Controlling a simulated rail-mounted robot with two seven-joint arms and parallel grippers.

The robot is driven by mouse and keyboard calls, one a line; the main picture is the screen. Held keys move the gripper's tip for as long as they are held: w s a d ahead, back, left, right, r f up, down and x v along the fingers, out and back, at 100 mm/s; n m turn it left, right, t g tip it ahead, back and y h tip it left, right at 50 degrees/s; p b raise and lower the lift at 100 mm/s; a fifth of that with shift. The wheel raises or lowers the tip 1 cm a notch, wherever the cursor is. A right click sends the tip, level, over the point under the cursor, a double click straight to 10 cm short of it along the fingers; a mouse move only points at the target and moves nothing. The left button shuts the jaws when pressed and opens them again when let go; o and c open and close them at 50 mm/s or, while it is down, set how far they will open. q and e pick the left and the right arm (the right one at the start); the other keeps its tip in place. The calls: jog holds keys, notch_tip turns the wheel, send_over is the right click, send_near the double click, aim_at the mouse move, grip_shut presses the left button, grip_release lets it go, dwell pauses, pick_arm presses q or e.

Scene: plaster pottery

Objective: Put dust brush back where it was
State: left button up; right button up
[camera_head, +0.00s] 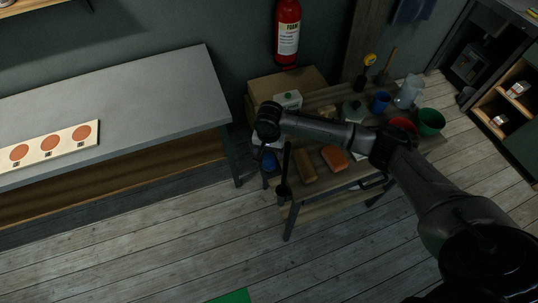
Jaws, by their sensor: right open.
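A brown, block-like item (306,167) lies near the front left of the wooden worktable (320,199); it may be the dust brush, but it is too small and dark to be sure. My right arm reaches in from the right across the table. My right gripper (264,148) is open at the table's left end, left of the brown item and apart from it. Its fingers are dark and hard to make out. A dark long-handled tool (285,190) stands upright at the table's left edge. My left gripper is not in view.
An orange block (335,157), red bowl (403,125), green bucket (430,122), blue cup (380,102) and clear jug (409,92) crowd the worktable. A grey bench (130,95) holds a board with orange discs (52,145). The floor in front is mostly clear.

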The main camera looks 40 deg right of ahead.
aim_at(269, 158)
notch_tip(269, 158, up, 6)
jog(key=shift+r+p, duration=0.2)
jog(key=shift+p, duration=0.15)
dwell(0.4)
